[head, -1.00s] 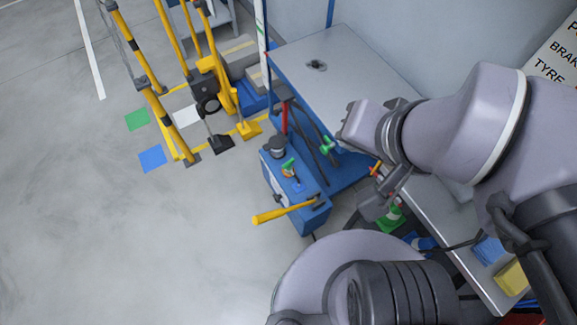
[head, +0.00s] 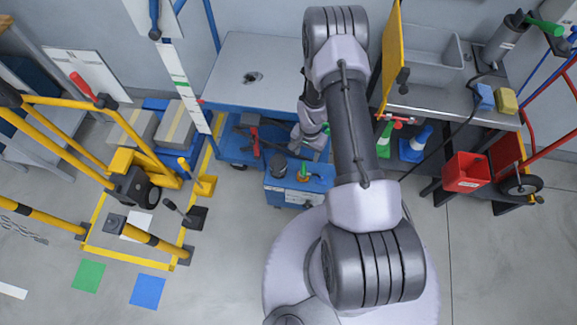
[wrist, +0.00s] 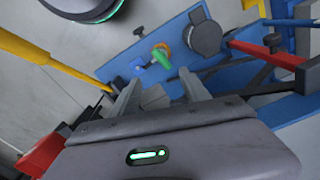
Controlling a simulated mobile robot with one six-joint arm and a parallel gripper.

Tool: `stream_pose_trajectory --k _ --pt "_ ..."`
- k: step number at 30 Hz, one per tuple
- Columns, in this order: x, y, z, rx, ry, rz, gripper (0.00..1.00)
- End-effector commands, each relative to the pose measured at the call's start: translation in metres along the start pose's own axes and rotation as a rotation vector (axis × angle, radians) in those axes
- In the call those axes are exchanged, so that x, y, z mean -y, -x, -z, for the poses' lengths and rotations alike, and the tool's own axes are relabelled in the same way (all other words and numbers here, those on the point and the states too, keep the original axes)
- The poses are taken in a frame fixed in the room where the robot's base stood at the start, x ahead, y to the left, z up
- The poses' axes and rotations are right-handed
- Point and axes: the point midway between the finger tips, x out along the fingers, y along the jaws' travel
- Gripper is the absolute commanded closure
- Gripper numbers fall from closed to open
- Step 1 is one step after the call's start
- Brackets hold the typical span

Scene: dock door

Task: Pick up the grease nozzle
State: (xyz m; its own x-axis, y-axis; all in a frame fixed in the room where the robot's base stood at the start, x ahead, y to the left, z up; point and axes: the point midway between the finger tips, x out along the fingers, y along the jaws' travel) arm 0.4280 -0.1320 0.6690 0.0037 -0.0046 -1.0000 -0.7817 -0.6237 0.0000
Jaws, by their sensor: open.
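I cannot make out the grease nozzle for certain. A small dark fitting (head: 252,77) lies on the grey bench top in the head view; its shape is too small to tell. A black hose (head: 450,132) runs down from a grey cylinder with a green handle (head: 545,27) on the right bench. My gripper (wrist: 158,95) is open in the wrist view, with no object clearly between its fingers. Beyond it is a blue unit (wrist: 130,68) with a green and orange fitting (wrist: 162,56) and a dark round cap (wrist: 205,38). My arm hides part of the benches.
The grey bench (head: 285,60) has a blue lower shelf. A red bin (head: 466,172) stands at the right, near a red hand truck. A yellow frame (head: 125,258) stands at the left.

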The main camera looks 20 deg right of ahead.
Motion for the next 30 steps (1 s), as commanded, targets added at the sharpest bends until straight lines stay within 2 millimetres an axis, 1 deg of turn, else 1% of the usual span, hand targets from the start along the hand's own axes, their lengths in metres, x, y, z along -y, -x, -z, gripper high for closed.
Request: stream_pose_trajectory --k 1,6,9,10,12,17,20,22,24,26,30 --pt "-0.001 -0.014 -0.001 0.003 -0.001 -0.002 0.46" --pt "-0.001 -0.068 -0.003 0.004 0.001 -0.002 0.46" --pt "-0.001 -0.096 -0.003 0.004 0.001 -0.003 0.46" --pt "-0.001 -0.102 -0.003 0.004 0.001 -0.002 0.46" --pt "0.0 -0.113 -0.003 0.003 0.001 -0.002 0.46" --pt "0.001 -0.125 -0.004 0.003 0.002 -0.002 0.46" --pt "0.004 -0.141 -0.007 0.003 0.004 -0.002 0.46" --pt "0.007 -0.157 -0.011 0.004 0.004 -0.003 0.46" --pt "0.007 -0.169 -0.01 0.003 0.002 -0.002 0.46" --pt "0.007 -0.173 -0.01 0.003 0.002 -0.002 0.46" --pt "0.007 -0.17 -0.01 0.003 0.002 -0.002 0.46"
